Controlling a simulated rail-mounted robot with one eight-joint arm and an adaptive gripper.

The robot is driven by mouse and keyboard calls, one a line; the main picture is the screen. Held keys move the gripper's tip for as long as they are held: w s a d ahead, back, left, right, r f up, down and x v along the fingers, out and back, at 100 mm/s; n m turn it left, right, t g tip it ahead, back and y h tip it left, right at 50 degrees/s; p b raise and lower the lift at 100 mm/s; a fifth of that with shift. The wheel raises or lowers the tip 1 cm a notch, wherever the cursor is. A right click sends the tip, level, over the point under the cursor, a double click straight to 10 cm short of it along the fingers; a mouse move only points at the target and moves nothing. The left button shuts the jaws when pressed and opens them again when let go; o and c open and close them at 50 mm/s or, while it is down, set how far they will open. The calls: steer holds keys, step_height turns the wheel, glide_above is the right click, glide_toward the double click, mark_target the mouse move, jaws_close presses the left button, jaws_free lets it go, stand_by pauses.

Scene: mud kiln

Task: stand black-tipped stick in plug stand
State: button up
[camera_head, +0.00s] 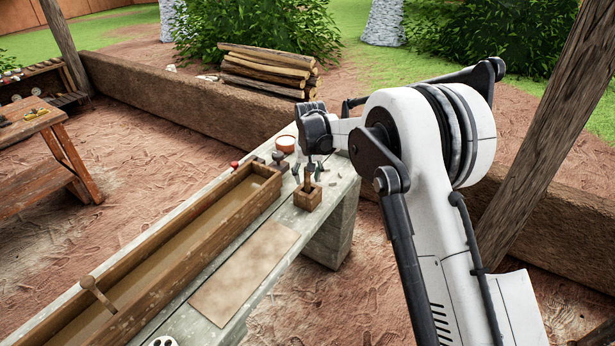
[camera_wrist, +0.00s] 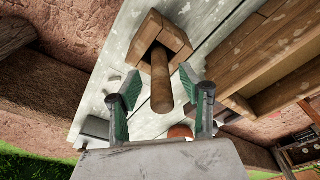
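A square wooden block (camera_head: 307,198), seemingly the plug stand, sits on the pale bench, below my gripper in the head view. A plain brown stick (camera_head: 307,180) stands up in it. In the wrist view the block (camera_wrist: 167,32) is near the top, and the stick (camera_wrist: 160,75) points toward my gripper. My gripper (camera_wrist: 160,108) is open, with its green-lined fingers apart on either side of the stick's free end. Gaps show between stick and fingers. I cannot make out a black tip on this stick.
A long wooden trough (camera_head: 275,187) runs along the bench beside the block, with another stick (camera_head: 97,293) leaning in it. A reddish bowl (camera_head: 286,143) and small dark items stand behind the block. A flat tan board (camera_head: 245,270) lies in front.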

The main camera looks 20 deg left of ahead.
step_height(320, 180, up, 12)
steer(key=s+d, duration=0.1)
steer(key=shift+s, duration=0.3)
stand_by(0.3)
stand_by(0.4)
